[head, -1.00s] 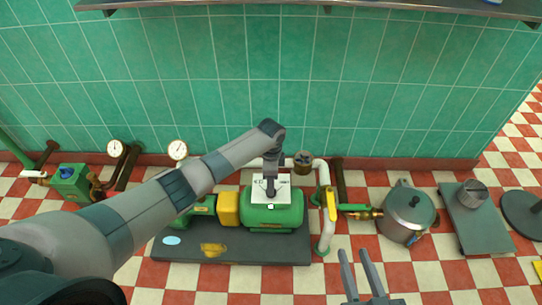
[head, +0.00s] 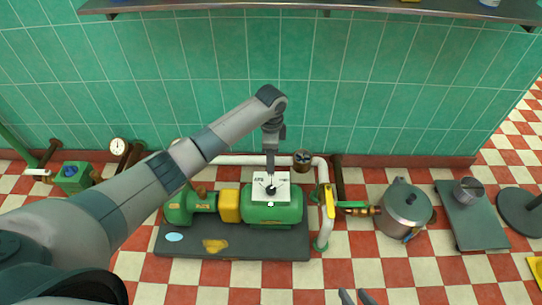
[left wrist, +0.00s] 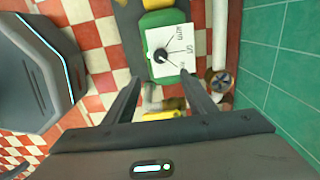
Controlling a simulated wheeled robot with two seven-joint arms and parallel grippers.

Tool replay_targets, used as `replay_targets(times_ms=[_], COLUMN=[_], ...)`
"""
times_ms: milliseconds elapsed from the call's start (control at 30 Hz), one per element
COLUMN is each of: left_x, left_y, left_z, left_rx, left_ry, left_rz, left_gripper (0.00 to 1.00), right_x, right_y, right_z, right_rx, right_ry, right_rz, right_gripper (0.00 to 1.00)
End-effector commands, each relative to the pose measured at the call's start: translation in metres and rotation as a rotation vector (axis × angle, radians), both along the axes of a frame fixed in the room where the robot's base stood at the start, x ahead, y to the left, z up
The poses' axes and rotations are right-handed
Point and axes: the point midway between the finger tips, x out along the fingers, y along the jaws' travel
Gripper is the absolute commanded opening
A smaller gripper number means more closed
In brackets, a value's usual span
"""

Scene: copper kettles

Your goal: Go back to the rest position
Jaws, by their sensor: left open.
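My left gripper (head: 271,161) reaches in from the left and hangs above the white switch plate (head: 262,193) on the green pump (head: 272,213). In the left wrist view, the left fingers (left wrist: 162,89) are spread with nothing between them, and the plate (left wrist: 172,38) with its black knob (left wrist: 160,56) lies beyond the tips. My right gripper (head: 357,296) shows only its two fingertips at the bottom edge of the head view. They are apart, and no object shows between them.
A grey plate (head: 477,228) bears a metal cylinder (head: 468,190). A shelf (head: 320,8) runs along the green wall above.

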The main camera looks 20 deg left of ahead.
Motion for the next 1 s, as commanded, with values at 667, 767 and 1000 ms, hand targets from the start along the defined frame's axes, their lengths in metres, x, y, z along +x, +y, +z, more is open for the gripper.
replay_targets(times_ms=[667,767,1000], left_x=[-0.005,-0.016,-0.066], left_y=[-0.006,-0.016,-0.061], left_z=[-0.006,-0.018,-0.059], left_rx=[-0.011,-0.032,-0.144], left_ry=[-0.005,-0.014,-0.065], left_rz=[0.004,0.013,0.079], left_gripper=[0.50,0.50,0.50], right_x=[0.000,0.000,0.000], right_y=[0.000,0.000,0.000], right_z=[0.000,0.000,0.000], right_rx=[0.000,0.000,0.000], right_ry=[-0.001,-0.001,-0.001], right_rz=[0.001,0.001,0.001], right_gripper=[0.31,0.31,0.31])
